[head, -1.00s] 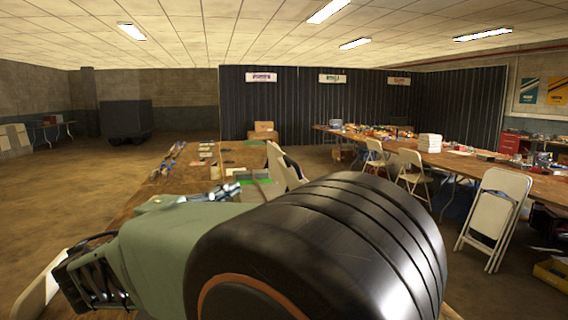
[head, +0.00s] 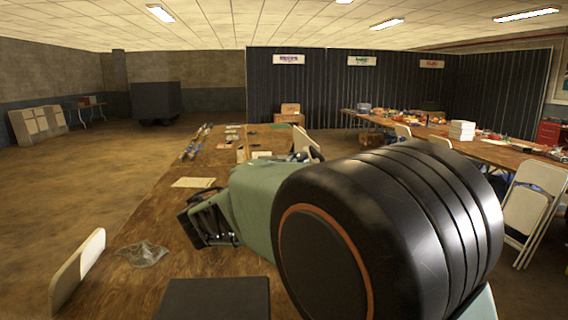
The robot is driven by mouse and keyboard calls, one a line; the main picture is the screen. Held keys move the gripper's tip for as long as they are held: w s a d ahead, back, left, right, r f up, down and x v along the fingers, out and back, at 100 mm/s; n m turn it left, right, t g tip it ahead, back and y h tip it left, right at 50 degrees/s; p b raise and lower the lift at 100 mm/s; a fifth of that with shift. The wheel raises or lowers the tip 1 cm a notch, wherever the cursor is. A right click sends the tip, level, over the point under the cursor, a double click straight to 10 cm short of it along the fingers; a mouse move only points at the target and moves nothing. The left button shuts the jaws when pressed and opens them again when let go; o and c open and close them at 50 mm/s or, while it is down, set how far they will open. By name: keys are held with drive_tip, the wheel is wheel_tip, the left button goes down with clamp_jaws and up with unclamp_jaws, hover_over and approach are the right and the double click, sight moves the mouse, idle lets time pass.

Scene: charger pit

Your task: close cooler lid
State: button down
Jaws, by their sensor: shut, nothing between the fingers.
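I do not see a cooler or a lid that I can clearly identify. My gripper (head: 206,221) is a dark shape at the end of my pale green arm, left of its big black joint, over the long wooden table (head: 150,258). Its fingers look small and partly turned away, and it is shut with nothing in it. My arm hides much of the table's right side.
A dark flat panel (head: 213,299) shows at the bottom edge. A clear crumpled bag (head: 142,253), a paper sheet (head: 193,182) and a chair back (head: 78,268) are near the table's left. Folding chairs (head: 530,205) stand right. The floor at left is open.

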drive_tip(key=shift+w+d+r, duration=0.1)
drive_tip(key=shift+w+d, duration=0.05)
drive_tip(key=shift+d, duration=0.5)
